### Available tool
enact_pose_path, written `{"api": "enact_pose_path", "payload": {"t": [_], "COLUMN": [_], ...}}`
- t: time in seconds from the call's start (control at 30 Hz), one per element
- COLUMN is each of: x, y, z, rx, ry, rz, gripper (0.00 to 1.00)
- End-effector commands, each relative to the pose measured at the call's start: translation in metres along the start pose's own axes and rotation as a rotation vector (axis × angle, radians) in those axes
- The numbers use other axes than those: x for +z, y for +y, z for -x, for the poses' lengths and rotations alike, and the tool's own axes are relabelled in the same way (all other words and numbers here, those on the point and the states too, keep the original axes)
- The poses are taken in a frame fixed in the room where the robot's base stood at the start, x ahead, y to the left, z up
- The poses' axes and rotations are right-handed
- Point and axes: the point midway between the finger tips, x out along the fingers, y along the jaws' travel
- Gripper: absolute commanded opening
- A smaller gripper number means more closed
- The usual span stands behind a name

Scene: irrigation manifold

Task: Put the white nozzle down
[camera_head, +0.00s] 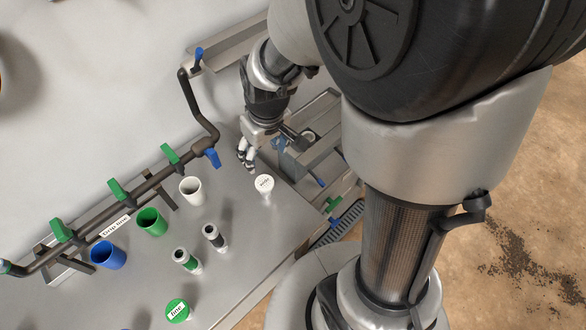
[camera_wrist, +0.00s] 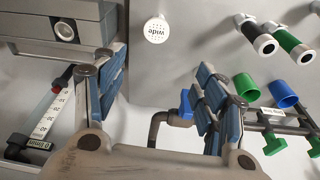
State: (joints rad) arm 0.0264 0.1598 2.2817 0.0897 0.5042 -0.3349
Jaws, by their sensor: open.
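My gripper (camera_head: 246,158) is open above the grey table near its right end; its spread fingers show in the wrist view (camera_wrist: 160,95) with nothing between them. A black nozzle with pale bands (camera_head: 214,238) stands on the table, also at upper right in the wrist view (camera_wrist: 257,36).
White (camera_head: 191,190), green (camera_head: 151,221) and blue (camera_head: 108,254) cups stand in a row before a dark pipe with green and blue valve handles. A green round piece marked "fine" (camera_head: 178,310) is at the front. A grey box (camera_wrist: 60,30) is close beside my gripper.

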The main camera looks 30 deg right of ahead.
Motion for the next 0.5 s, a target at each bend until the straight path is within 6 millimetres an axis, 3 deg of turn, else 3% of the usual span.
{"api": "enact_pose_path", "payload": {"t": [0.03, 0.2, 0.33, 0.5], "x": [0.005, 0.04, 0.073, 0.112], "y": [-0.004, -0.016, -0.024, -0.033], "z": [0.029, 0.098, 0.137, 0.165], "rx": [0.008, 0.027, 0.042, 0.056], "ry": [0.031, 0.091, 0.136, 0.183], "rz": [-0.016, -0.083, -0.135, -0.194], "gripper": [0.65, 0.65, 0.65, 0.65]}}
